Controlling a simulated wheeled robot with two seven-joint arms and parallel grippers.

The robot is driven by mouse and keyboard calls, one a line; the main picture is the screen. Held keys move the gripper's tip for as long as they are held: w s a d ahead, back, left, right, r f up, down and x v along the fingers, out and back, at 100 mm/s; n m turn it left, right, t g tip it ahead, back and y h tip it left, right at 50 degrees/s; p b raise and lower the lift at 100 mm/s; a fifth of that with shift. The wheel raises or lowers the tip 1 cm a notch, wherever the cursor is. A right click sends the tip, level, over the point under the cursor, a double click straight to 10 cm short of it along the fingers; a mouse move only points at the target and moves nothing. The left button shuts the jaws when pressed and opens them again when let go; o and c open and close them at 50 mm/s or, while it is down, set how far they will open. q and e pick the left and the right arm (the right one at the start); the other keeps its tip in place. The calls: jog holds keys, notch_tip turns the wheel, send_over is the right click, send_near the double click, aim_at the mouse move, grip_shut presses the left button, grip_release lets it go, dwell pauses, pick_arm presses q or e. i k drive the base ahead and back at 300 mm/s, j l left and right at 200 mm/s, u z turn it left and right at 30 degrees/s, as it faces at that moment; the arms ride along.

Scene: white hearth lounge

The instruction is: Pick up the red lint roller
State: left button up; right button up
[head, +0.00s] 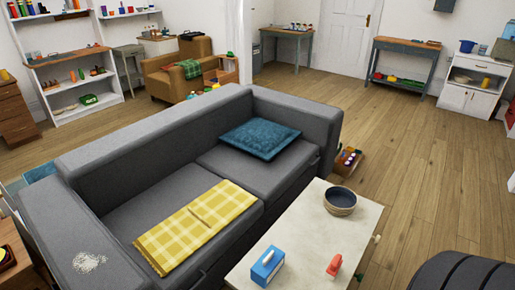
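A small red object (334,265) lies on the pale coffee table (308,233) near its front right part. It may be the red lint roller, but it is too small to tell for sure. It stands to the right of a blue and white box (268,265) and apart from it. Neither of my grippers shows in the head view, so I cannot see whether they are open or shut.
A dark bowl (340,200) sits at the table's far end. A grey sofa (150,135) with a yellow checked blanket (195,224) and blue cushion (260,138) runs along the table's left. A dark rounded shape (468,272) fills the lower right. Wooden floor (425,165) is open beyond.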

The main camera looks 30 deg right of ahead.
aim_at(332, 271)
jog(key=j+z, duration=0.1)
jog(key=z, duration=1.7)
jog(key=k+l, duration=0.05)
jog(key=l, duration=0.05)
